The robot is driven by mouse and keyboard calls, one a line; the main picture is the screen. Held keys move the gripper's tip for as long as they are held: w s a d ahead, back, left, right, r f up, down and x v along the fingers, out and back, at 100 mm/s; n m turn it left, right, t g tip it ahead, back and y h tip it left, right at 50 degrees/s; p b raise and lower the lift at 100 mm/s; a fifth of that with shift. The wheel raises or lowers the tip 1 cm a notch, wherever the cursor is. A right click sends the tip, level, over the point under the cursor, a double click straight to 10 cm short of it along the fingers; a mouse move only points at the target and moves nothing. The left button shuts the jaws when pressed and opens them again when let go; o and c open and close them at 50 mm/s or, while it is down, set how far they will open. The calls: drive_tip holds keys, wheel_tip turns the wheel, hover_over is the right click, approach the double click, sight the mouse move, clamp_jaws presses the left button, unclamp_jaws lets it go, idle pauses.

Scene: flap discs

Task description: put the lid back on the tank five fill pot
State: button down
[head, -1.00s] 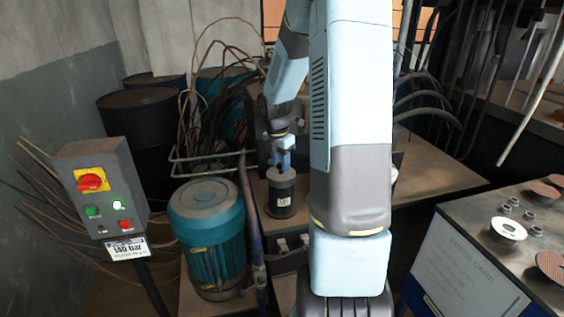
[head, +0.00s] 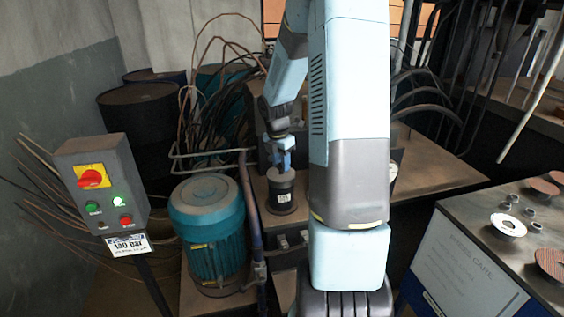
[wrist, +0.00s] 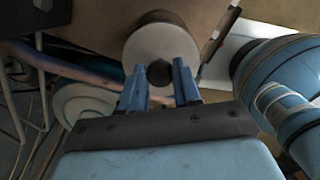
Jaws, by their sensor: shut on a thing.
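The tank five fill pot (head: 281,198) is a small dark cylinder with a white label, standing upright on the brown tank top. The lid (head: 279,176) is a pale grey disc at its mouth. The lid also shows in the wrist view (wrist: 158,46) as a round disc with a dark knob (wrist: 159,73). My gripper (head: 284,157) is above the pot, pointing down, with its fingers (wrist: 159,82) shut on the lid's knob. I cannot tell whether the lid is fully seated or just above the rim, and the far side is hidden.
A teal motor (head: 207,232) stands left of the pot, with a dark upright pipe (head: 250,215) between them. A control box (head: 100,185) is at far left. A bench with discs (head: 510,250) is at right. Hoses hang behind.

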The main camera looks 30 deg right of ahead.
drive_tip(key=shift+f, duration=0.4)
drive_tip(key=c, duration=0.7)
unclamp_jaws()
drive_tip(key=shift+o, duration=0.3)
drive_tip(key=o, duration=0.4)
drive_tip(key=shift+w+r, duration=0.1)
drive_tip(key=shift+r, duration=2.85)
